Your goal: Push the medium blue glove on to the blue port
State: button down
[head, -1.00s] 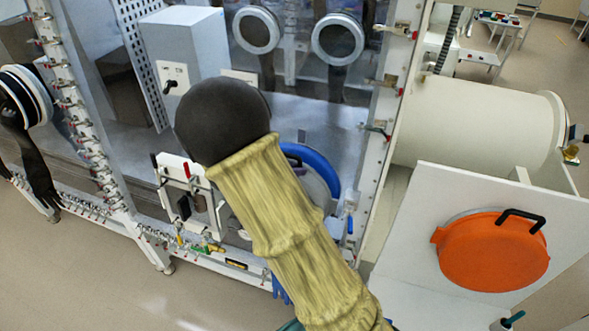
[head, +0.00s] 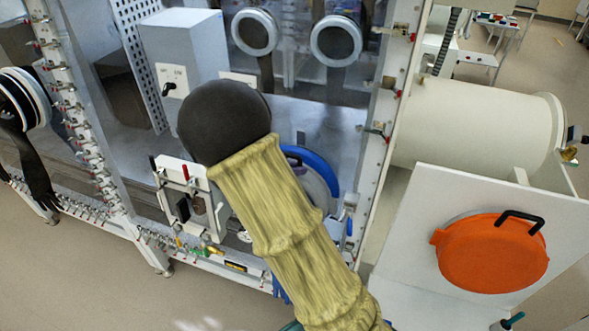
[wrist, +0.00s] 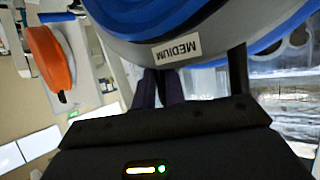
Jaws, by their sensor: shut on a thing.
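The medium blue glove's grey cuff shows at the top of the wrist view with an upside-down "MEDIUM" label (wrist: 176,50) and blue bands around it. My gripper (wrist: 190,70) is shut on the glove at this cuff. In the head view my yellow-sleeved arm with its black rounded joint covers the gripper and much of the cuff. A blue rim (head: 318,168) shows right of the arm, against the glovebox front. Blue glove material (head: 281,289) hangs below, left of the sleeve. I cannot tell the blue port from the cuff, or whether they touch.
The glovebox front has two round ports (head: 255,31) at the top and a latch-studded frame. A black glove (head: 32,150) hangs at far left. A white panel with an orange round lid (head: 492,253) and a cream cylinder (head: 475,122) stand at right. Floor at lower left is clear.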

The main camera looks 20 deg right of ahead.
jog(key=shift+w+d, duration=0.45)
jog(key=shift+w, duration=0.15)
dwell(0.3)
jog(key=shift+w+d, duration=0.1)
jog(key=shift+d, duration=0.1)
dwell(0.6)
jog(key=c, duration=1.4)
grip_release()
jog(key=shift+o, duration=0.2)
jog(key=shift+a+r+b, duration=0.15)
jog(key=shift+a+b, duration=0.2)
jog(key=shift+a, duration=0.2)
jog(key=b+v, duration=0.5)
jog(key=v, duration=1.1)
jog(key=shift+b, duration=0.3)
